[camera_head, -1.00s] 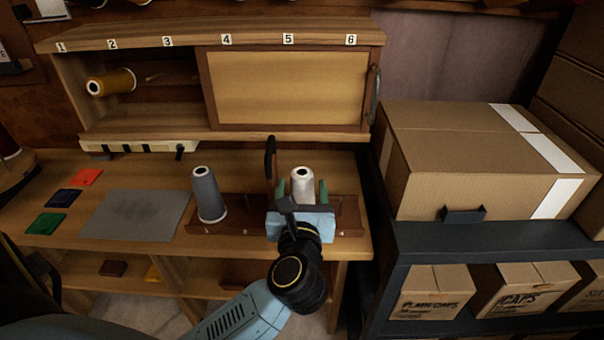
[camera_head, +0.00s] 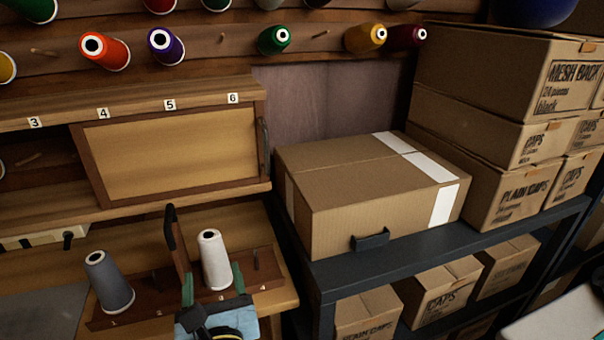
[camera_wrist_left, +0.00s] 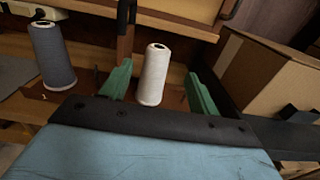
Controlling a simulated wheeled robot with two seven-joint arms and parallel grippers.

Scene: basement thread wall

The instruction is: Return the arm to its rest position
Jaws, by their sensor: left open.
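My left gripper (camera_head: 213,288) is at the bottom of the head view, with green fingers and a light blue body. In the left wrist view its green fingers (camera_wrist_left: 160,85) stand apart, open. The white thread cone (camera_head: 214,260) stands upright on the brown rack just beyond the fingers; it also shows in the left wrist view (camera_wrist_left: 152,75), between the fingertips in the picture, with gaps on both sides. A grey cone (camera_head: 108,282) stands to the left on the same rack (camera_head: 142,308). My right gripper is not in view.
A cabinet with a sliding panel (camera_head: 170,148) and numbered slots stands behind the rack. An upright dark handle (camera_head: 170,228) rises by the white cone. A large cardboard box (camera_head: 375,190) sits on the dark shelf (camera_head: 440,238) to the right. Colored cones hang on the wall above.

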